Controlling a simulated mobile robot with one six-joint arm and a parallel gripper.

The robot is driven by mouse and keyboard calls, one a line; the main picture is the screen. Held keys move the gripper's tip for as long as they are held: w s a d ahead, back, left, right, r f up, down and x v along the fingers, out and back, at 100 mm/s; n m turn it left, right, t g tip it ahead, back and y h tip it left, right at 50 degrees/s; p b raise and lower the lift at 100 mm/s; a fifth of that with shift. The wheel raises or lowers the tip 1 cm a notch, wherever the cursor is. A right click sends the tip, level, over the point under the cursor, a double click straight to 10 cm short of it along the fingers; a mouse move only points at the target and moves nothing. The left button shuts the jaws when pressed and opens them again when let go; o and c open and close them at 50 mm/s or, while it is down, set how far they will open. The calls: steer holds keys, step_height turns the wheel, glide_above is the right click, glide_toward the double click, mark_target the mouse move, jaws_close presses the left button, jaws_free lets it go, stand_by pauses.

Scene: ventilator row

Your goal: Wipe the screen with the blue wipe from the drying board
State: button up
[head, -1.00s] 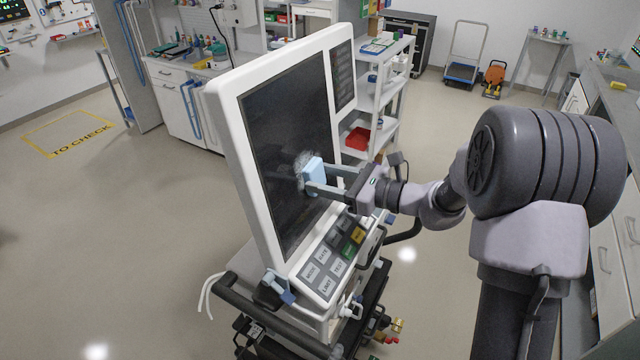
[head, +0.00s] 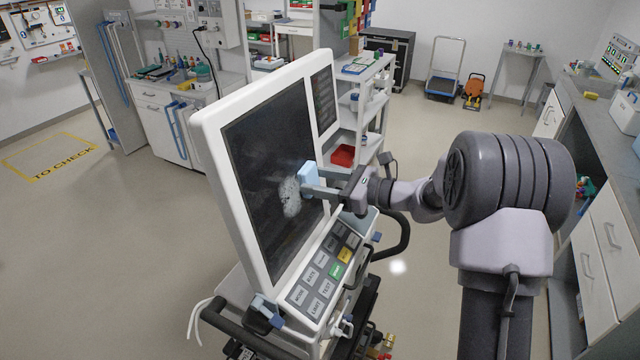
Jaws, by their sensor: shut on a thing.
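The ventilator screen (head: 262,150) is a dark, tilted panel in a white frame, in the middle of the head view. A pale, speckled smudge (head: 288,197) shows on its lower right part. My gripper (head: 310,184) is shut on the light blue wipe (head: 308,177). The wipe is at the screen's surface, at the right edge of the smudge; whether it touches the glass is hard to tell. The drying board is not identifiable in this view.
A keypad (head: 325,272) with grey, green and yellow keys sits below the screen. A black handle (head: 240,328) runs along the cart's front. A white shelf (head: 372,72) with a red bin (head: 343,155) stands behind. Open floor (head: 110,250) lies to the left.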

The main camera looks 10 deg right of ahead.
mark_target(279, 197)
steer(key=shift+s+a+f+b, duration=0.1)
steer(key=shift+s+a+b, duration=0.35)
steer(key=shift+s+a, duration=0.8)
steer(key=shift+s+a+r+b, duration=0.1)
steer(key=shift+s+a+b, duration=0.45)
steer(key=shift+s, duration=1.15)
steer(key=shift+s+a+f+b, duration=0.1)
steer(key=shift+s+a+b, duration=0.25)
steer(key=shift+s+a, duration=0.95)
steer(key=shift+d+r+p, duration=0.15)
steer(key=shift+r+p, duration=0.75)
steer(key=shift+r, duration=0.25)
steer(key=shift+w+d+f+p, duration=0.1)
steer(key=shift+w+d+p, duration=0.1)
steer(key=shift+w+d, duration=1.05)
steer(key=shift+w+d+p, duration=0.25)
steer(key=shift+w+d, duration=0.4)
steer(key=shift+w, duration=1.05)
steer(key=shift+w+d+f+p, duration=0.1)
steer(key=shift+w+d+p, duration=0.1)
steer(key=shift+w+d, duration=1.05)
steer(key=shift+w+a, duration=0.2)
steer(key=shift+a, duration=0.15)
steer(key=shift+v, duration=2.95)
steer(key=v, duration=0.3)
